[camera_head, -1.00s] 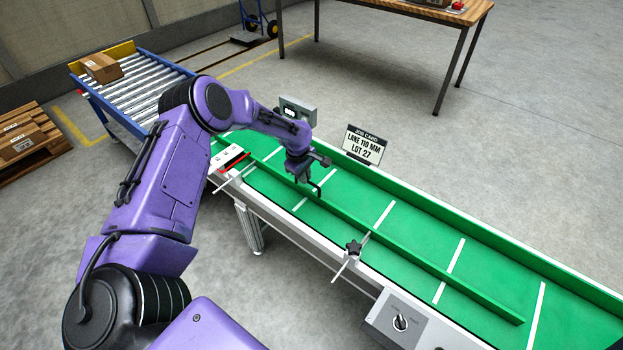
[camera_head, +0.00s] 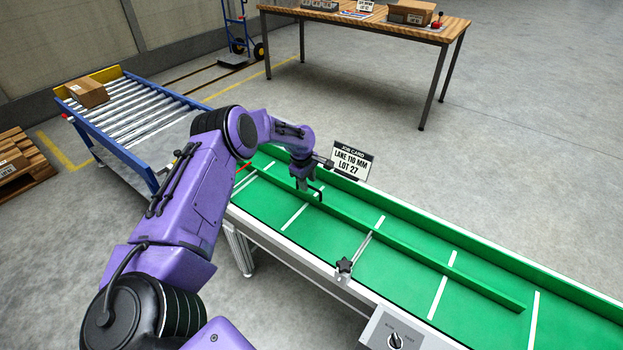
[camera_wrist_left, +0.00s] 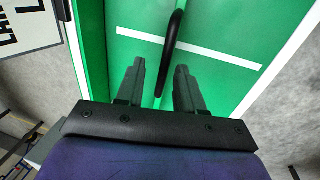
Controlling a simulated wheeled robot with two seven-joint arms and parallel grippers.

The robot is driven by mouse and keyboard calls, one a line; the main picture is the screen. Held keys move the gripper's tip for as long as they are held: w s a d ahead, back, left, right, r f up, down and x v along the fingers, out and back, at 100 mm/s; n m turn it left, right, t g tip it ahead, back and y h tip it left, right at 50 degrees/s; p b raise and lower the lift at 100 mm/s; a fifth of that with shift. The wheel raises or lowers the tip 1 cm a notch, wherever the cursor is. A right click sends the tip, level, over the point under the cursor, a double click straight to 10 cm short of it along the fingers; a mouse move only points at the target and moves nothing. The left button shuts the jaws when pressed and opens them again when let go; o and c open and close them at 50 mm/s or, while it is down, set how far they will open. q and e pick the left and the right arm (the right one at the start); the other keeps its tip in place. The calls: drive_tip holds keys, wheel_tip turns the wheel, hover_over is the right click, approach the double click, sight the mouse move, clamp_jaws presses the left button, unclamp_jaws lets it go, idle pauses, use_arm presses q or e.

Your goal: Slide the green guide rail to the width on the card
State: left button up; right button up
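The green guide rail (camera_head: 425,252) lies lengthwise over the green belt, with a black curved handle (camera_head: 319,192) near its left part. My left gripper (camera_head: 306,184) is down at this handle. In the left wrist view the handle (camera_wrist_left: 172,45) reaches between the two spread fingers (camera_wrist_left: 158,88), with gaps visible beside it. A black star knob (camera_head: 344,265) sits on the near frame, with a rod running to the rail. The job card (camera_head: 351,162) at the far side reads "LANE 110 MM LOT 27". My right gripper is out of view.
The conveyor's far green wall (camera_head: 450,232) runs behind the rail. A control box with a switch (camera_head: 394,340) is on the near side. A roller conveyor (camera_head: 135,110) stands left, a wooden table (camera_head: 370,22) at the back. My left arm hides part of the conveyor's left end.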

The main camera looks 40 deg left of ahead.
use_arm(q)
wheel_tip(320, 180, up, 10)
drive_tip(key=s+p, duration=0.1)
drive_tip(key=s, duration=0.1)
drive_tip(key=shift+r, duration=0.15)
idle(0.4)
drive_tip(key=w+d+f+m+t, duration=0.3)
drive_tip(key=d+m+t, duration=0.1)
drive_tip(key=d, duration=0.1)
drive_tip(key=s+d+f+m+t+y, duration=0.1)
drive_tip(key=s+d+f+m, duration=0.2)
drive_tip(key=s+d+f, duration=0.35)
drive_tip(key=s+d+f+m+g, duration=0.1)
drive_tip(key=s+d+f, duration=0.1)
drive_tip(key=s, duration=0.9)
drive_tip(key=s+d+f+m+g+y, duration=0.1)
drive_tip(key=s+d+f+m, duration=0.1)
drive_tip(key=s, duration=0.9)
drive_tip(key=s+d+f+m+g+y, duration=0.1)
drive_tip(key=s+d+f+m+g, duration=0.1)
drive_tip(key=s, duration=1)
wheel_tip(320, 180, down, 2)
drive_tip(key=shift+d+f+p, duration=0.25)
drive_tip(key=shift+d+p, duration=0.1)
drive_tip(key=shift+d, duration=0.4)
